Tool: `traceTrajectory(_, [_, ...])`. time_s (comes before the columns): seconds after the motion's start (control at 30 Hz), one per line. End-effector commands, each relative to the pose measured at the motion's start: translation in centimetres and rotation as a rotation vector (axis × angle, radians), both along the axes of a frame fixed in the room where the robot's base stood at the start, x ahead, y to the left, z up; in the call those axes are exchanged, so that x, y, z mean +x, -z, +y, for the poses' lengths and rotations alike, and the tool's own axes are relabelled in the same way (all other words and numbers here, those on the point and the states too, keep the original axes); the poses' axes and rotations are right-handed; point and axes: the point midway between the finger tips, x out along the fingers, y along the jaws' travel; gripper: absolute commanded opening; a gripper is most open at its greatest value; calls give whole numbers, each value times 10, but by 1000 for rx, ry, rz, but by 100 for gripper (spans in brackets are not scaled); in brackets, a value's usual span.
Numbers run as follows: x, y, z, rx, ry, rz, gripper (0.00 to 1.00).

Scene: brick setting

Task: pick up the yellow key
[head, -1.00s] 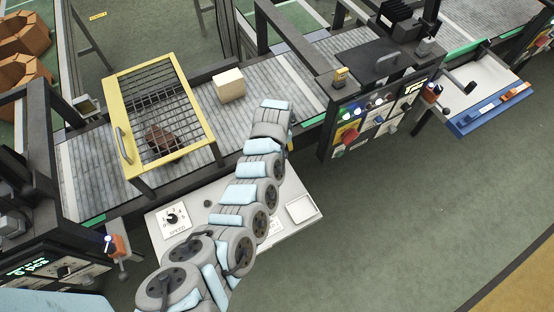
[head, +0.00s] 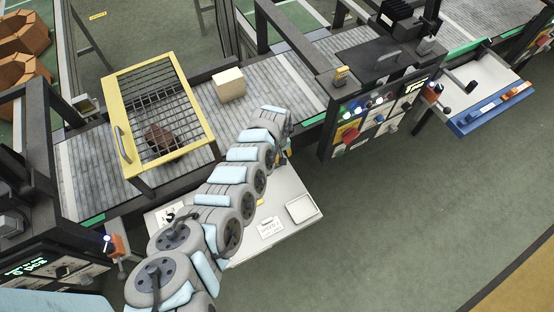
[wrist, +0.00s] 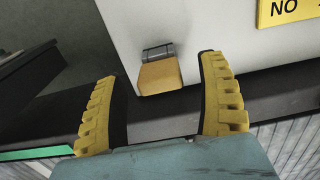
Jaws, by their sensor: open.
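The yellow key (wrist: 160,76) shows in the wrist view as a small yellow block with a grey metal part at its far end. It is at the white panel (wrist: 200,30), near the panel's lower edge. My gripper (wrist: 158,67) is open, with its two yellow ribbed fingers apart and the key in the gap between them in the picture. Neither finger visibly touches the key. In the head view my gripper (head: 285,156) is mostly hidden by my arm, above the far edge of the white panel (head: 285,225). I cannot make out the key there.
A yellow-framed wire cage (head: 160,110) stands over the conveyor (head: 85,160) with a brown lump inside. A beige block (head: 228,85) lies on the belt beside it. A control box (head: 370,125) stands right of my gripper. A yellow "NO" label (wrist: 285,10) is on the panel.

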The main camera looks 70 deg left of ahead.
Motion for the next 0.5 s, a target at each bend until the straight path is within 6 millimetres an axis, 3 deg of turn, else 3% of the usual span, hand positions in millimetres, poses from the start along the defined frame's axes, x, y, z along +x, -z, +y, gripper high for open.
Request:
traceTrajectory(0.23, [0,1,0,-1,0,1,74])
traceTrajectory(0.27, [0,1,0,-1,0,1,70])
traceTrajectory(0.5, [-1,1,-1,-1,0,1,4])
